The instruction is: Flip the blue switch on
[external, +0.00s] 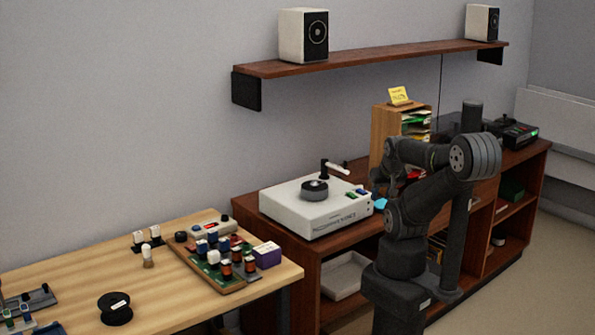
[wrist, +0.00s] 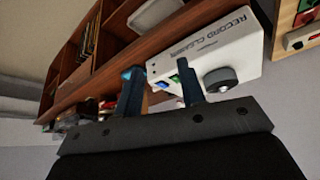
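The white record cleaner (external: 315,212) stands on the wooden cabinet, with a round dark knob (external: 314,190) on top. A blue switch (external: 361,191) and a green switch (external: 350,195) sit at its right end. In the wrist view the record cleaner (wrist: 220,48) shows beyond my fingers, with the green switch (wrist: 175,79) and the blue switch (wrist: 161,86) between them. My gripper (external: 377,190) is just right of the switches in the external view. The fingers are apart with nothing held between them, as the wrist view also shows (wrist: 160,70). Contact with a switch is not visible; the switch's position cannot be told.
A wooden organiser (external: 384,130) with papers stands behind my arm. A white arm-like piece (external: 335,168) rises behind the record cleaner. A lower table (external: 150,290) at left holds a board with several coloured bottles. A wall shelf (external: 370,57) bears two speakers.

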